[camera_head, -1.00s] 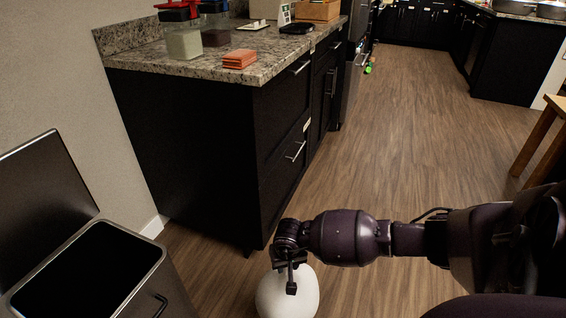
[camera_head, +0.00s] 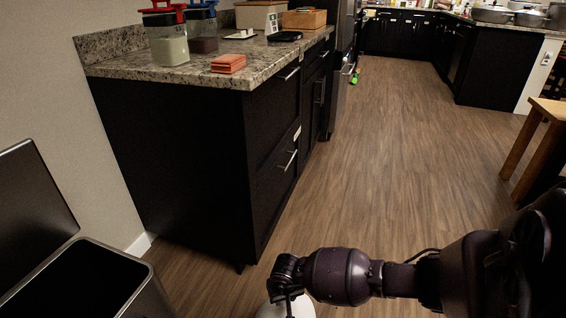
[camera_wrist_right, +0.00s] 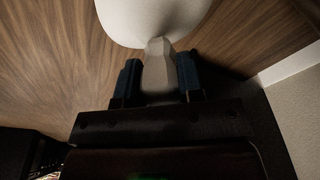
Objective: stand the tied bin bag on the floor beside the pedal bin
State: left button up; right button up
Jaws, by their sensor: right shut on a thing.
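The tied bin bag is white and rounded (camera_head: 290,308); only its top shows at the bottom edge of the head view. In the right wrist view the bag (camera_wrist_right: 152,15) hangs beyond the fingers, with its narrow neck between them. My right gripper (camera_wrist_right: 158,78) is shut on that neck; it also shows in the head view (camera_head: 287,285). The pedal bin (camera_head: 150,295) stands at the lower left with its lid (camera_head: 35,205) up and a dark inside. The bag is to the right of the bin, apart from it. Whether the bag touches the floor is hidden. My left gripper is not in view.
A black cabinet (camera_head: 180,170) with a granite top (camera_head: 130,65) stands behind the bin and bag. Jars and an orange stack (camera_head: 228,63) are on it. Wood floor (camera_head: 390,170) is clear to the right, up to a wooden stool or table (camera_head: 530,140).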

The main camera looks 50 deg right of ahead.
jog(key=shift+f, duration=0.15)
jog(key=o, duration=1)
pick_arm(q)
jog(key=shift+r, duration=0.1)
pick_arm(e)
jog(key=shift+r, duration=0.4)
pick_arm(q)
jog(key=p, duration=0.2)
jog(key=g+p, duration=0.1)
jog(key=p, duration=0.1)
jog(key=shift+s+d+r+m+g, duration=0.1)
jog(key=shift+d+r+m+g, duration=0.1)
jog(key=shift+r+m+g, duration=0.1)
pick_arm(e)
notch_tip(320, 180, up, 12)
jog(key=s, duration=0.1)
jog(key=shift+s+a+f, duration=0.25)
jog(key=shift+s+a, duration=0.05)
jog(key=shift+a, duration=0.15)
